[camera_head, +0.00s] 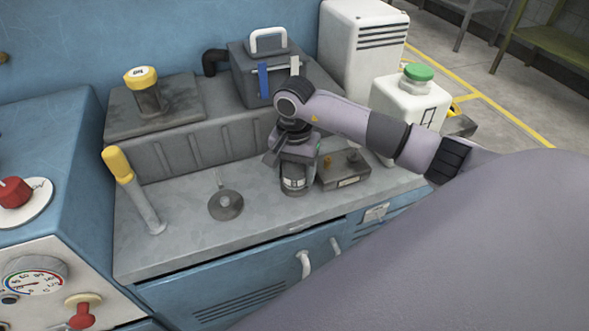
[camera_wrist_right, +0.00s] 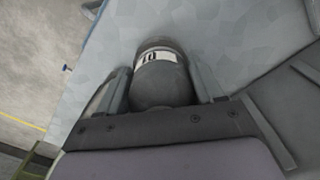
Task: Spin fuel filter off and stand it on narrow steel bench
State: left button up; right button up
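The fuel filter (camera_head: 294,184), a dark canister with a white label band, is under my right gripper (camera_head: 292,160) at the front of the grey worktop. In the right wrist view the filter (camera_wrist_right: 160,78) lies between the two fingers of my right gripper (camera_wrist_right: 163,85), which appear to press on both its sides. Its lower end is at or just above the worktop; I cannot tell if it touches. The grey steel bench top (camera_head: 185,225) runs along the blue cabinet. My left gripper is not in view.
A small box with brass fittings (camera_head: 343,168) is right beside the filter. A round metal disc (camera_head: 226,205) and a yellow-handled lever (camera_head: 134,190) are to the left. A yellow-capped cylinder (camera_head: 148,95) stands behind. A white green-capped container (camera_head: 409,97) is at right.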

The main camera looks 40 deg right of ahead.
jog(key=shift+c, duration=0.8)
jog(key=shift+d+f+n+b, duration=0.1)
jog(key=shift+f+n+b, duration=0.05)
jog(key=shift+n+b, duration=1.4)
jog(key=shift+n, duration=0.75)
jog(key=shift+s+n, duration=0.1)
jog(key=shift+n, duration=0.2)
jog(key=shift+n+b, duration=0.3)
jog(key=shift+b, duration=0.05)
jog(key=shift+d+n+b, duration=0.1)
jog(key=shift+n+b, duration=0.65)
jog(key=shift+n, duration=0.35)
jog(key=shift+n+b, duration=0.35)
jog(key=shift+n, duration=0.65)
